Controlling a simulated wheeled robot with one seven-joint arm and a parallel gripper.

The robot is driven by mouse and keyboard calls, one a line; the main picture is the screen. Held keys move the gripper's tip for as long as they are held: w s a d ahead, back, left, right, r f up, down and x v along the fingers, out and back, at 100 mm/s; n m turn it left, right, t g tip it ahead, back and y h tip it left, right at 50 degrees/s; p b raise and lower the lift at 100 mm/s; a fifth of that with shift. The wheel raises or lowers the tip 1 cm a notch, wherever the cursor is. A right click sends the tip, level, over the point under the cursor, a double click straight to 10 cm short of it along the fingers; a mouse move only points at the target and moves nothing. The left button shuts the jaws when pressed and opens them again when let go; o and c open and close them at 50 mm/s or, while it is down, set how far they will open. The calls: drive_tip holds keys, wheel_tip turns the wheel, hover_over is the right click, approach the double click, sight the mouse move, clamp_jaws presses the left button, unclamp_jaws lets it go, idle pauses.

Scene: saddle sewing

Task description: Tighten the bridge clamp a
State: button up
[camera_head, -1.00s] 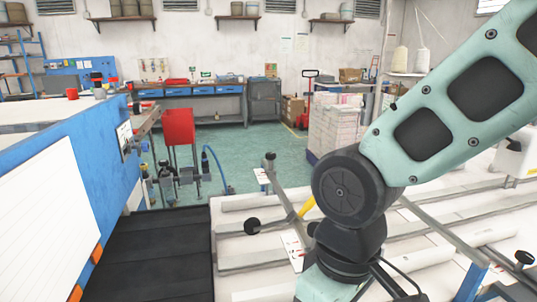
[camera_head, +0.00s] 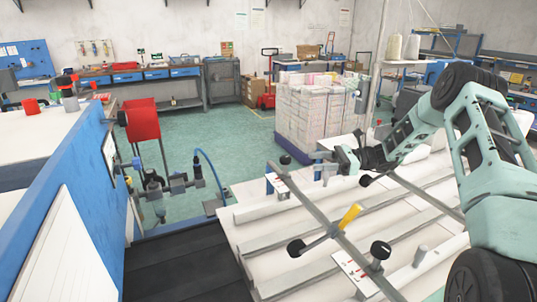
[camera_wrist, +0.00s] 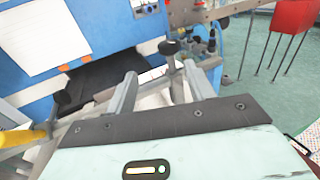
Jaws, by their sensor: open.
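A bridge clamp is a long grey bar (camera_head: 318,208) lying across the white bed, with a yellow handle (camera_head: 348,216), a black lever knob (camera_head: 297,247) and a black near-end knob (camera_head: 380,250). No name on the clamp is readable. In the wrist view, a far-end black knob (camera_wrist: 170,47) stands on a post. My gripper (camera_head: 326,160) is right of the bar's far end, pointing left. Its fingers are open and empty in the wrist view (camera_wrist: 160,70). The knob shows between and beyond the fingertips, apparently without contact. The yellow handle also shows there (camera_wrist: 22,138).
A second clamp bar (camera_head: 425,192) crosses the bed (camera_head: 245,240) to the right. A blue machine (camera_head: 70,190) and dark belt (camera_head: 185,265) lie left. A red box (camera_head: 140,118) on legs stands behind. Stacked white material (camera_head: 312,115) is beyond the bed.

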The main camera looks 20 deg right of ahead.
sight(285, 157)
drive_tip(key=shift+m+t, duration=0.4)
drive_tip(key=x, duration=0.5)
drive_tip(key=w+x, duration=0.1)
drive_tip(key=x, duration=0.4)
drive_tip(key=shift+w+a, duration=0.1)
drive_tip(key=shift+w, duration=0.05)
drive_tip(key=c, duration=0.9)
